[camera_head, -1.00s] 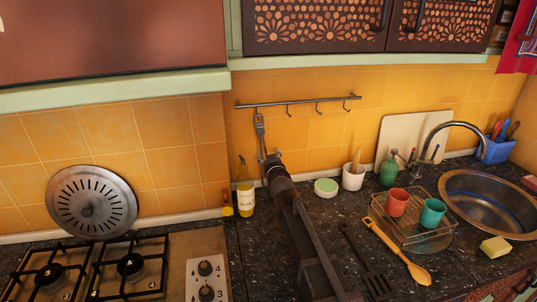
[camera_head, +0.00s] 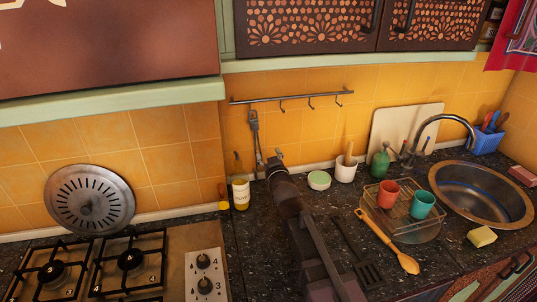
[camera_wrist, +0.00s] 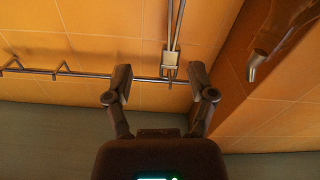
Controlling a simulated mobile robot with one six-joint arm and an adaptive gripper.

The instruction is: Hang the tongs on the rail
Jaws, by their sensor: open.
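The grey metal tongs (camera_head: 255,132) hang upright near the left end of the wall rail (camera_head: 295,98). In the wrist view, which looks upside down, the tongs (camera_wrist: 170,55) run up from the rail (camera_wrist: 85,75). My gripper (camera_head: 278,157) is low and just right of the tongs in the head view. Its two fingers (camera_wrist: 162,85) are spread wide in the wrist view, with the tongs' rail end between them in the picture. I see no finger closed on the tongs; the exact depth gap cannot be told.
Several rail hooks right of the tongs are empty. A labelled bottle (camera_head: 241,192) stands left of my arm, and a green-topped tub (camera_head: 319,181) and white pot (camera_head: 345,168) stand right. The stove (camera_head: 190,255) is left. A cabinet (camera_head: 300,25) overhangs above.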

